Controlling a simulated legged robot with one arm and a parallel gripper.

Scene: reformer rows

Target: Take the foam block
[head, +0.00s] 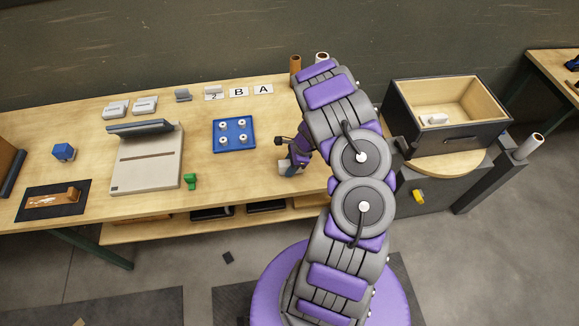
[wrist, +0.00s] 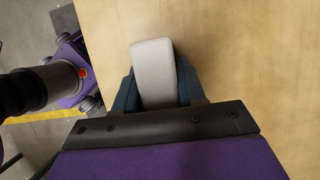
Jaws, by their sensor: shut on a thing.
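A pale grey-white foam block (wrist: 154,72) sits between the two dark blue fingers of my gripper (wrist: 156,90) in the wrist view. The fingers press on its two sides, and its far end sticks out past them. In the head view my gripper (head: 291,166) is low over the front right part of the table, and a small pale bit of the block (head: 285,168) shows beside it. Whether the block touches the tabletop is hard to tell. The lower part of the block is hidden by the gripper.
The wooden table (head: 85,200) carries a blue tray with several pegs (head: 234,136), a grey device (head: 148,165), a green piece (head: 190,181), a blue cube (head: 64,152) and letter cards (head: 239,92). An open drawer box (head: 408,107) stands right of my arm.

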